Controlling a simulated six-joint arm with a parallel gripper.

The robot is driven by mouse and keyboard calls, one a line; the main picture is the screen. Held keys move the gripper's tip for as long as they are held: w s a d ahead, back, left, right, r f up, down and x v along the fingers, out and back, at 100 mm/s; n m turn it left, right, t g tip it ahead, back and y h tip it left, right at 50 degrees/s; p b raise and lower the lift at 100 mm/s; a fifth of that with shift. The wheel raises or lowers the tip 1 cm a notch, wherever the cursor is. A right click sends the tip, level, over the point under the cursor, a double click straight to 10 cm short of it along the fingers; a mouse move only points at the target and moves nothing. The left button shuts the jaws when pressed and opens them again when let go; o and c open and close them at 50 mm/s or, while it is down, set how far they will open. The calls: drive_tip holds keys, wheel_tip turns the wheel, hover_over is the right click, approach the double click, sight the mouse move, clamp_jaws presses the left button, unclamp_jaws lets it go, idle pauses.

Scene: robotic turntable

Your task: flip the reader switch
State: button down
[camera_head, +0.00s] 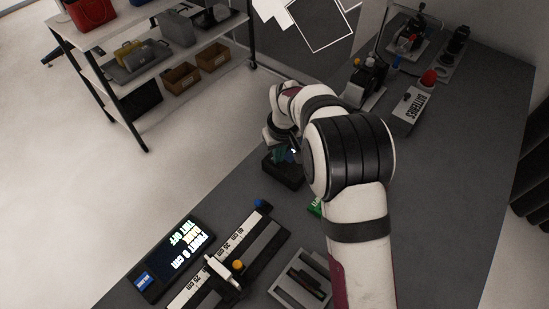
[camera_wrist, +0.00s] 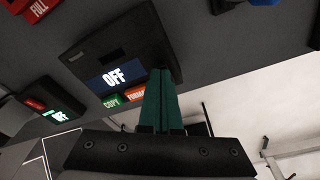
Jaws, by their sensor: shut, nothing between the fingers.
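The reader appears to be the black box (camera_wrist: 137,33) in the wrist view, with a lit screen reading OFF (camera_wrist: 115,76). A green COPY label (camera_wrist: 112,101) and an orange FORMAT label (camera_wrist: 136,94) sit along its edge. My gripper (camera_wrist: 160,74) has its green fingers shut together with nothing between them. The fingertips overlap the box's edge near the FORMAT label; I cannot tell whether they touch it. The switch itself is not distinguishable and may be behind the fingers. In the head view a black box (camera_head: 284,175) lies under my gripper (camera_head: 285,156), partly covered by my arm.
A lit display panel (camera_head: 172,260) and a slider rail (camera_head: 255,247) with blue and orange knobs stand at the front left. A grey tray (camera_head: 283,287) lies beside my arm. A BATTERIES box (camera_head: 405,113) is at the back right. The right side of the table is clear.

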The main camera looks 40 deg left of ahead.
drive_tip(key=shift+f, duration=0.2)
drive_tip(key=shift+r, duration=3.55)
drive_tip(key=d+r+m, duration=0.2)
drive_tip(key=d+r, duration=0.1)
drive_tip(key=d, duration=0.4)
drive_tip(key=d+r+m, duration=0.3)
drive_tip(key=d+r, duration=0.1)
drive_tip(key=d, duration=0.2)
drive_tip(key=s+d+r+m, duration=0.2)
drive_tip(key=s+d+m, duration=0.15)
drive_tip(key=d, duration=0.45)
drive_tip(key=s+d+r+m, duration=0.2)
drive_tip(key=s+d+m, duration=0.15)
drive_tip(key=d, duration=0.35)
drive_tip(key=s+d+f+m+g, duration=0.1)
drive_tip(key=s+d+m, duration=0.4)
drive_tip(key=s, duration=0.9)
drive_tip(key=shift+d+f+m, duration=0.3)
drive_tip(key=shift+d+f, duration=0.35)
drive_tip(key=shift+d, duration=0.55)
